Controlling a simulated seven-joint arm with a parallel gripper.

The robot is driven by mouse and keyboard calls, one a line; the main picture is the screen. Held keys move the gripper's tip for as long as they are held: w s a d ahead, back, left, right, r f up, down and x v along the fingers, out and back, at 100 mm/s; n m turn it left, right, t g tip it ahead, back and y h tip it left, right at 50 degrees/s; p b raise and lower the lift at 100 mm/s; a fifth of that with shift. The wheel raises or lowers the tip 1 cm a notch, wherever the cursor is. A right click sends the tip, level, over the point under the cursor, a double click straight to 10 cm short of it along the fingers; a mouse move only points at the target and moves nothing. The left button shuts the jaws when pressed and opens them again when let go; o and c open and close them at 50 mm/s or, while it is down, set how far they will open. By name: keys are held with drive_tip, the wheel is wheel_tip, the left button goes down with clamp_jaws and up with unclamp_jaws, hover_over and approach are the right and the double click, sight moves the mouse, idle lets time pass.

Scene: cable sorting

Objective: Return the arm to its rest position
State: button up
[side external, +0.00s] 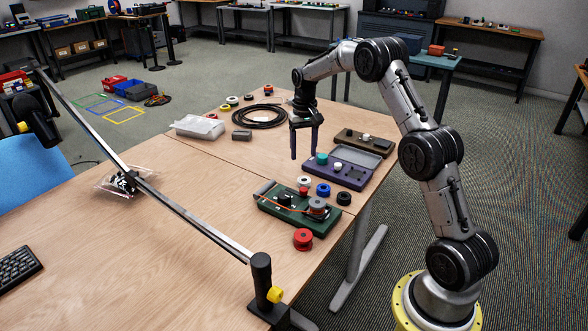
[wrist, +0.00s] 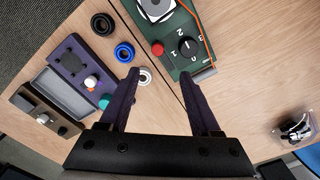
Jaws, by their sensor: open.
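My gripper (side external: 304,140) hangs over the wooden table (side external: 212,203) in the side view, its fingers pointing down and with nothing between them. In the wrist view my gripper (wrist: 162,92) shows two dark fingers spread wide apart. A green board (side external: 297,208) with a dial, a red knob and an orange cable lies in front of it. A purple board (side external: 352,178) with a teal knob and a white knob lies to its right. A brown board (side external: 362,142) lies behind the purple one. I cannot tell the exact height of the fingertips above the table.
Red (side external: 303,239), blue (side external: 323,189) and black (side external: 344,198) spools or rings stand near the green board. A coiled black cable (side external: 259,116) and a clear box (side external: 199,126) lie farther back. A metal bar (side external: 150,182) crosses the left foreground. The table's front middle is clear.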

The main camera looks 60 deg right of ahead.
drive_tip(key=s+a+r+n+t+h, duration=0.1)
drive_tip(key=s+a+r+t, duration=0.1)
drive_tip(key=a+r, duration=0.55)
drive_tip(key=s+a+r+n+t, duration=0.1)
drive_tip(key=a+r, duration=0.3)
drive_tip(key=r, duration=0.6)
drive_tip(key=s+a+r+n+t, duration=0.2)
drive_tip(key=s+a+r, duration=0.4)
drive_tip(key=s+a, duration=0.4)
drive_tip(key=s+a+f+n, duration=0.1)
drive_tip(key=s+f, duration=0.2)
drive_tip(key=s, duration=0.3)
drive_tip(key=s+a+f+n, duration=0.1)
drive_tip(key=s+f, duration=0.2)
drive_tip(key=s, duration=0.3)
drive_tip(key=s+a+f+n+y, duration=0.1)
drive_tip(key=s+f, duration=0.2)
drive_tip(key=s, duration=0.3)
drive_tip(key=shift+a+n+t, duration=0.3)
drive_tip(key=shift+r, duration=0.1)
